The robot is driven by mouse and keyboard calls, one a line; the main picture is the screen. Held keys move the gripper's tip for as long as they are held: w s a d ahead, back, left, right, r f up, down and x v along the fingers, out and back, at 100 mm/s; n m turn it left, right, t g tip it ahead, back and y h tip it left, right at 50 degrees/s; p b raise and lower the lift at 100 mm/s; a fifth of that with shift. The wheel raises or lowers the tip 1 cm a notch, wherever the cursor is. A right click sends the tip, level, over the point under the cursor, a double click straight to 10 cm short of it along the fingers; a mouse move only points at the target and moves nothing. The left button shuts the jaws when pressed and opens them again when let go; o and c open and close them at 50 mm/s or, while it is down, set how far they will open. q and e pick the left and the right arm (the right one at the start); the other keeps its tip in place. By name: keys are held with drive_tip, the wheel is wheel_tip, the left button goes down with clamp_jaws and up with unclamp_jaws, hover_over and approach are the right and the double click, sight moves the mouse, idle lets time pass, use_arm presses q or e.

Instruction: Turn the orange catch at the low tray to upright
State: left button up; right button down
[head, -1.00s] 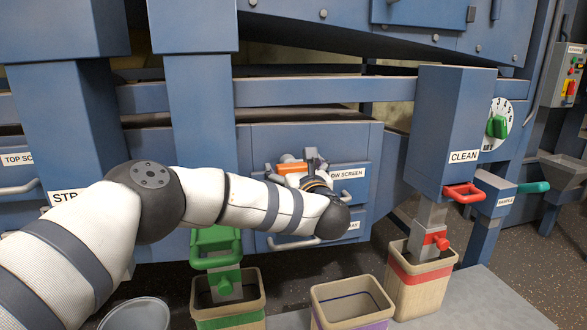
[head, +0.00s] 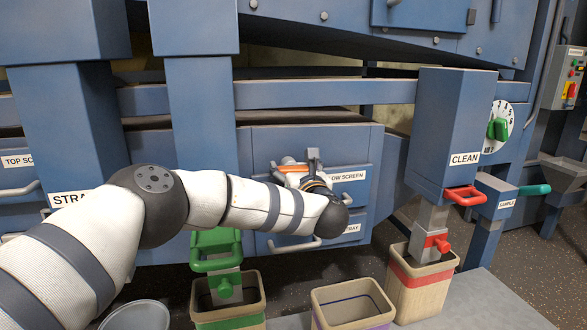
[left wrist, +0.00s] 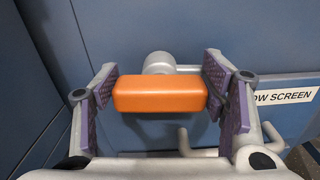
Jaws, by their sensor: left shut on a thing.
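The orange catch (head: 290,162) is on the blue front of the tray marked LOW SCREEN. In the left wrist view the catch (left wrist: 160,94) is an orange bar lying level, with its round grey pivot behind it. My left gripper (left wrist: 160,88) has its purple pads at the two ends of the bar and is shut on it. In the head view my left gripper (head: 303,165) is at the tray front, and my wrist hides part of the catch and the gripper. My right gripper is not in view.
A tray handle (head: 295,244) sticks out below my wrist. The CLEAN chute (head: 455,130) with a red handle (head: 464,195) stands to the right. A green handle (head: 215,264) is under my forearm. Several bins stand below, one with a purple band (head: 352,301).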

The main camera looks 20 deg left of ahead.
use_arm(q)
drive_tip(key=m, duration=0.5)
drive_tip(key=shift+w+d+f, duration=0.1)
drive_tip(key=shift+d, duration=0.1)
drive_tip(key=m, duration=0.3)
drive_tip(key=shift+w+d+f+m, duration=0.1)
drive_tip(key=shift+m, duration=0.2)
drive_tip(key=m, duration=0.4)
drive_tip(key=shift+d+f, duration=0.1)
drive_tip(key=shift+f, duration=0.1)
drive_tip(key=shift+w+f+m+p, duration=0.1)
drive_tip(key=shift+f+m+p, duration=0.05)
drive_tip(key=shift+m, duration=0.95)
drive_tip(key=shift+f+m+p, duration=0.1)
drive_tip(key=shift+m+p, duration=0.05)
drive_tip(key=shift+m, duration=0.95)
drive_tip(key=o, duration=1.2)
drive_tip(key=shift+c, duration=0.2)
drive_tip(key=v, duration=1.2)
